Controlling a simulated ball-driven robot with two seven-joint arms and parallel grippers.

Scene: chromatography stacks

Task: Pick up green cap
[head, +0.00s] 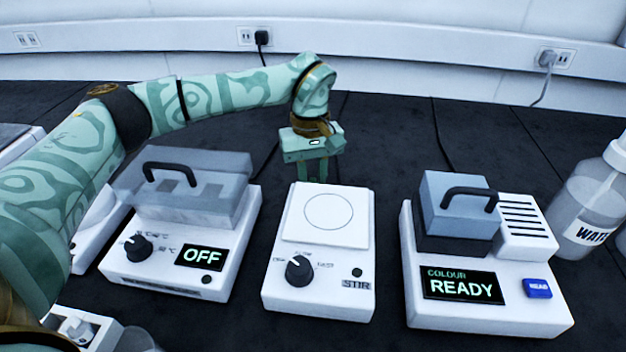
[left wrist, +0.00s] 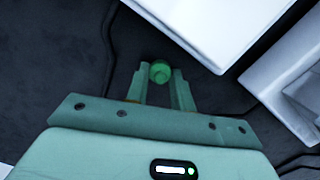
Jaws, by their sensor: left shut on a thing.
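The green cap (left wrist: 160,71) is small and round, and shows between the fingertips of my left gripper (left wrist: 159,80) in the left wrist view. The gripper is shut on it, over the dark bench top. In the head view my left gripper (head: 314,178) points down just behind the white stirrer (head: 320,245). The cap cannot be made out there, as the stirrer's back edge and the fingers are in the way. I cannot tell whether the cap touches the bench. My right gripper is not in view.
A heater with a clear lid (head: 190,195) and an OFF display stands left of the stirrer. A colour reader (head: 485,300) showing READY stands to the right. A WATER bottle (head: 590,205) is at the far right. Dark cables run across the bench behind; open bench lies between them.

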